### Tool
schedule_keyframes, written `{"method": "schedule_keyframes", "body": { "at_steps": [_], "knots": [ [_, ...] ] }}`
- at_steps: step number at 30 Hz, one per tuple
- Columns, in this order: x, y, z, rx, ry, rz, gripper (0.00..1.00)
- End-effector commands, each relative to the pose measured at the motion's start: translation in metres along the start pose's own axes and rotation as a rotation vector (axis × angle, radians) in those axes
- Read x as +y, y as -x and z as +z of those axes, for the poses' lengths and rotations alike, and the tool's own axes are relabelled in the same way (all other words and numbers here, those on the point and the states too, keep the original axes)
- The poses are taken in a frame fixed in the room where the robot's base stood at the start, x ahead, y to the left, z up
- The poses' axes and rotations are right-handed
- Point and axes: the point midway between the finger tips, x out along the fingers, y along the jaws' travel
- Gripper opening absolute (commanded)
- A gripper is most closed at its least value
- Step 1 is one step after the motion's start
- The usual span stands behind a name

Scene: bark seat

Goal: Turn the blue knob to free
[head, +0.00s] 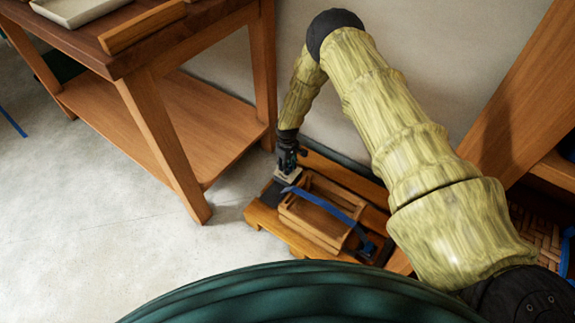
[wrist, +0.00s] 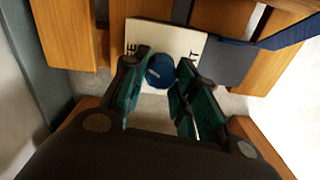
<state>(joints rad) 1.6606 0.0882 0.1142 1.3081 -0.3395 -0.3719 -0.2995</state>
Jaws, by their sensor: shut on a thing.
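The blue knob (wrist: 160,70) sits on a cream plate (wrist: 172,36) in the wrist view. Dark letters, an E at left and a T at right, show on the plate; the rest of the lettering is hidden. A pale mark shows on the knob's face, too small to read its direction surely. My gripper (wrist: 163,76) has its fingers on either side of the knob and is shut on it. In the head view my gripper (head: 288,158) reaches down to the plate (head: 287,176), and the knob is largely hidden by it.
A blue strap (head: 325,203) crosses a wooden crate (head: 312,222) on a low wooden base (head: 262,216). A wooden table (head: 190,115) stands close at the left, a wooden post (head: 515,95) at right. A wall is behind; open floor (head: 100,230) lies left.

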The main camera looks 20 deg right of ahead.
Motion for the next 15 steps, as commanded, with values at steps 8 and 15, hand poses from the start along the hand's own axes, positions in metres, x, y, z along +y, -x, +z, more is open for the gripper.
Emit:
{"method": "schedule_keyframes", "body": {
  "at_steps": [8,15],
  "knots": [
    [-0.0019,-0.0008,0.0014,-0.003,0.230,-0.002,0.05],
    [-0.0026,-0.0008,0.0015,-0.002,0.368,-0.003,0.05]
  ]
}}
